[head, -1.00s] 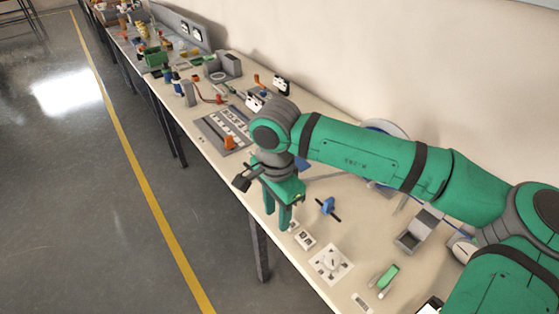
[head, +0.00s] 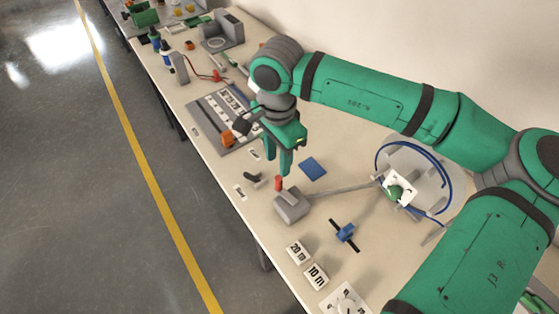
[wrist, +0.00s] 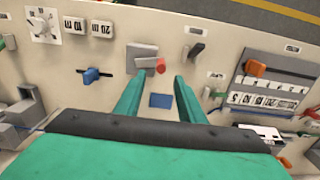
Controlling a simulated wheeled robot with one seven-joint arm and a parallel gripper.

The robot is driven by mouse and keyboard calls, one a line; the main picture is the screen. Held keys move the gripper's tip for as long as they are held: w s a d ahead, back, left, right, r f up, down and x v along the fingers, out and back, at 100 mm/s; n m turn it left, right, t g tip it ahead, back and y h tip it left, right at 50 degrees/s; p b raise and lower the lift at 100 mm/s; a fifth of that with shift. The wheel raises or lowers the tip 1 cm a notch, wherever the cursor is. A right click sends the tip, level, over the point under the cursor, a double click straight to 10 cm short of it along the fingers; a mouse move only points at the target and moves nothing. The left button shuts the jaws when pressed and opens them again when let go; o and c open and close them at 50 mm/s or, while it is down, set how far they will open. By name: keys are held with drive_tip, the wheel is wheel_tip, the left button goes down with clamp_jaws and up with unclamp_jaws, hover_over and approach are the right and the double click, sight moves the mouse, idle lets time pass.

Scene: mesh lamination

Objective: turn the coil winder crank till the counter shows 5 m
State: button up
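The coil winder has a grey box (head: 292,206) with an upright red crank handle (head: 278,183), joined by a grey bar to a reel with blue cable (head: 440,203) at the right. My gripper (head: 278,163) points down just above the red handle in the head view. Its fingers look apart and empty. In the wrist view my gripper (wrist: 158,80) also shows spread fingers, with the red handle (wrist: 160,65) ahead of them, roughly between the tips, and the grey box (wrist: 140,52) behind. I see no gripping contact. I cannot read a metre counter on the winder.
A blue clamp-like piece (head: 345,233) and cards marked 20 m (head: 299,251) and 10 m (head: 315,276) lie in front of the box. A blue square (head: 313,168) lies behind it. A grey panel with labels and an orange knob (head: 227,138) is at the left.

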sight(279, 181)
drive_tip(key=shift+w+f, duration=0.15)
drive_tip(key=shift+w, duration=0.15)
wheel_tip(279, 181, down, 10)
drive_tip(key=shift+s+f, duration=0.15)
drive_tip(key=shift+f, duration=0.1)
clamp_jaws()
